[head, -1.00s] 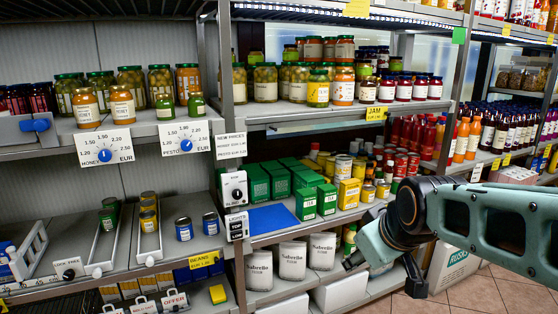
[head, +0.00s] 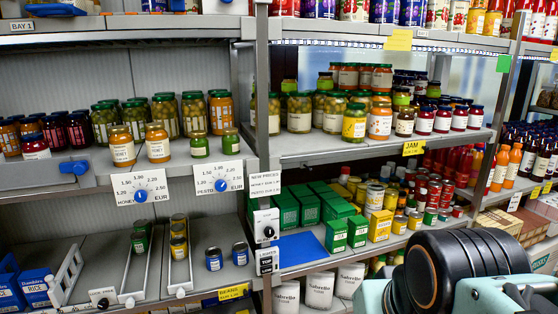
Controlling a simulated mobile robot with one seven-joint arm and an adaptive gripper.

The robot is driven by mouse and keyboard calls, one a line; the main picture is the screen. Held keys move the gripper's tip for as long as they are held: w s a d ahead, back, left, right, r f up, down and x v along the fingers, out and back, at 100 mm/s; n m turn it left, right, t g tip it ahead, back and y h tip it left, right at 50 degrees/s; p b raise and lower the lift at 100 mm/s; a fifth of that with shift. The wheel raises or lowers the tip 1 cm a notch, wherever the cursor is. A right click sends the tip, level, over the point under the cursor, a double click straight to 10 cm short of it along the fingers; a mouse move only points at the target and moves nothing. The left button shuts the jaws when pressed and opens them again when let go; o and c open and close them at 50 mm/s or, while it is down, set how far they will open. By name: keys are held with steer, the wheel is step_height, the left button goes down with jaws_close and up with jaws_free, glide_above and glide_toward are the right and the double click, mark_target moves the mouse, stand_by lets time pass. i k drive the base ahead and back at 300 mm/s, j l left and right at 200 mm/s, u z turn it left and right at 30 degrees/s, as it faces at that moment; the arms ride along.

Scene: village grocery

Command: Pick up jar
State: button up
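Many jars stand on the shelves, and the frames do not show which one is meant. Rows of taller olive-green jars (head: 165,117) stand behind. On the right shelf, a yellow-labelled jar (head: 354,123) and an orange jar (head: 380,121) stand at the front edge. My arm fills the lower right corner; my gripper's fingers are not visible.
A honey price dial (head: 140,188) and a pesto price dial (head: 221,178) hang on the left shelf's front edge. A metal upright (head: 262,90) parts the two bays. Lower shelves hold cans (head: 214,259), green boxes (head: 336,236) and a blue mat (head: 299,248).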

mark_target(200, 144)
steer(key=i+j, duration=0.7)
steer(key=i+j+u, duration=0.05)
steer(key=i, duration=0.05)
